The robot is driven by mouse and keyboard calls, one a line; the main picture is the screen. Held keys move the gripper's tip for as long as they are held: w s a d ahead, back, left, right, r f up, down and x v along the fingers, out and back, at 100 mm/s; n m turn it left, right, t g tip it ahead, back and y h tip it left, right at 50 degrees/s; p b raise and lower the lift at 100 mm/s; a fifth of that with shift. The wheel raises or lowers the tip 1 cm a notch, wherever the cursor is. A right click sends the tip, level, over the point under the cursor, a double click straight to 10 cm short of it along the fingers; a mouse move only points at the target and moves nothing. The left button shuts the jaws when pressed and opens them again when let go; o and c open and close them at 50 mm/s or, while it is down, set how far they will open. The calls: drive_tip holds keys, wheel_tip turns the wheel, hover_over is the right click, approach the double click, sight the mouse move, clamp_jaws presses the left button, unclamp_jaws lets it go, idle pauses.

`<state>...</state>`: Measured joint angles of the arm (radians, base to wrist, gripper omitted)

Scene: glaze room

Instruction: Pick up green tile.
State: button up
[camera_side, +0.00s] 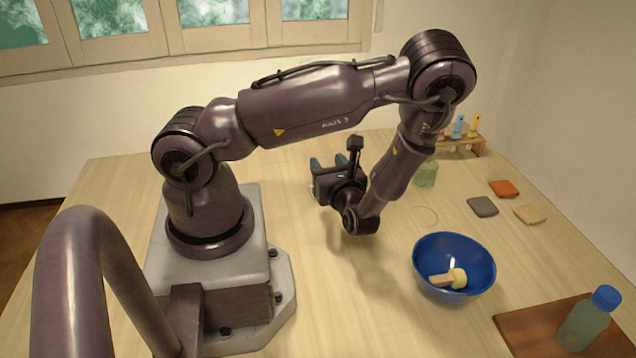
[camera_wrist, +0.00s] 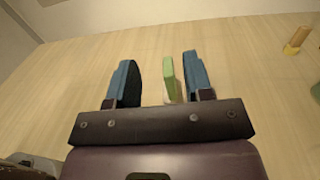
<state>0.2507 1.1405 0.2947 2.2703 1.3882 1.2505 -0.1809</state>
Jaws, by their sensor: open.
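The green tile (camera_wrist: 170,78) stands on edge in the wrist view, between the two blue fingers of my gripper (camera_wrist: 158,68). It is close to the right finger and well apart from the left one. I cannot tell whether it touches the right finger. A pale piece shows at its lower end, partly hidden by the gripper. My gripper is open. In the side view my gripper (camera_side: 328,161) is low over the table, pointing away from the camera, and the green tile cannot be made out there.
A blue bowl (camera_side: 437,287) holds a wooden-handled tool. Red (camera_side: 503,188), grey (camera_side: 482,206) and tan (camera_side: 530,213) flat pieces lie at right. A greenish container (camera_side: 426,174) stands behind my forearm. A capped bottle (camera_side: 584,327) stands on a brown board (camera_side: 522,323). A rack (camera_side: 463,143) holds coloured tools.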

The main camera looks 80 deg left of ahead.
wheel_tip(320, 180, down, 7)
drive_tip(key=shift+f, duration=0.1)
drive_tip(key=shift+a+f, duration=0.3)
drive_tip(key=shift+a, duration=0.55)
drive_tip(key=shift+s+a, duration=0.2)
drive_tip(key=shift+a, duration=1.25)
drive_tip(key=shift+s+a, duration=0.15)
drive_tip(key=shift+a, duration=1.3)
clamp_jaws()
